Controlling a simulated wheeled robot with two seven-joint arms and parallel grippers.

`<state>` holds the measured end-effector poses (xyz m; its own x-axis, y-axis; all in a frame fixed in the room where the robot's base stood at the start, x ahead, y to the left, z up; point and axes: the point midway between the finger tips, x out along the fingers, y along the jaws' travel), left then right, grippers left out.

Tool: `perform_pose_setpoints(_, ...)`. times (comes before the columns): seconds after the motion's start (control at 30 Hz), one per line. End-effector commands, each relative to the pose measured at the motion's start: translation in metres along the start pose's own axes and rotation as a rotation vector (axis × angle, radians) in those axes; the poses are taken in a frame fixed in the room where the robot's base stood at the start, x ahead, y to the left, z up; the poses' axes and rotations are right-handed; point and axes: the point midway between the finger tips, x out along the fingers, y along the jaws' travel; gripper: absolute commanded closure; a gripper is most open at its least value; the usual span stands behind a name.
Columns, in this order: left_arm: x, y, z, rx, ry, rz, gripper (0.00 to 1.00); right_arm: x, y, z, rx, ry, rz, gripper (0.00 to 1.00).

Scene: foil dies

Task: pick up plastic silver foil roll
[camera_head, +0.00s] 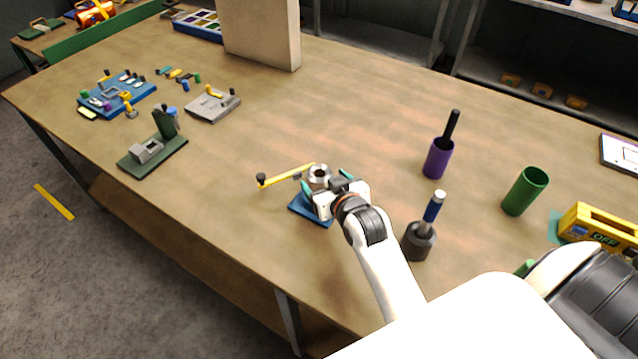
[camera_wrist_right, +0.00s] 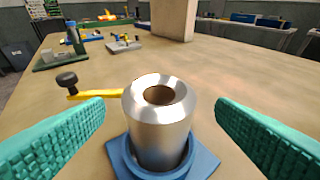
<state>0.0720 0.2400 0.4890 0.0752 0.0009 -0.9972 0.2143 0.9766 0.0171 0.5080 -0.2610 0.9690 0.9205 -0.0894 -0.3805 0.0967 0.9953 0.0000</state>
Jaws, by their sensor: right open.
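The silver foil roll (camera_wrist_right: 160,118) stands upright in a blue base (camera_wrist_right: 200,160) in the right wrist view, its hollow top showing. In the head view the roll (camera_head: 319,175) and part of the blue base (camera_head: 306,208) show at the middle of the table. My right gripper (camera_head: 328,186) is open. Its teal fingers (camera_wrist_right: 160,135) are on both sides of the roll, with a gap on each side in the wrist view. A yellow arm with a black knob (camera_head: 283,177) extends left from beside the roll. My left gripper is not in view.
A dark holder (camera_head: 418,243) with a blue-handled tool and a purple cup (camera_head: 437,160) stand right of my arm. A green cup (camera_head: 525,192) is farther right. A dark green fixture (camera_head: 153,145) is at left. A beige column (camera_head: 262,35) rises behind. The table between is clear.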

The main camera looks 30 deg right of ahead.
Motion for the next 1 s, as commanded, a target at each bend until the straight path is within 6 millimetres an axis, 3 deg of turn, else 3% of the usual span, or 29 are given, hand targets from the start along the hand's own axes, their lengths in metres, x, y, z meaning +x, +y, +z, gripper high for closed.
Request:
perform_pose_setpoints(0.17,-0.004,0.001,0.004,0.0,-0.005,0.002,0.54,0.012,0.0,0.003,0.0,0.001,0.0,0.21)
perform_pose_setpoints(0.5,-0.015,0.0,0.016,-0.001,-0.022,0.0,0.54,0.054,0.002,0.004,-0.001,0.001,-0.001,0.21)
perform_pose_setpoints(0.77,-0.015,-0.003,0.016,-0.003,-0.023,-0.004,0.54,0.057,0.002,0.003,-0.001,0.001,0.0,0.21)
perform_pose_setpoints(1.0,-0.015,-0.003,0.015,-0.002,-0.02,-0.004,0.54,0.057,0.002,0.003,-0.001,0.002,0.0,0.59)
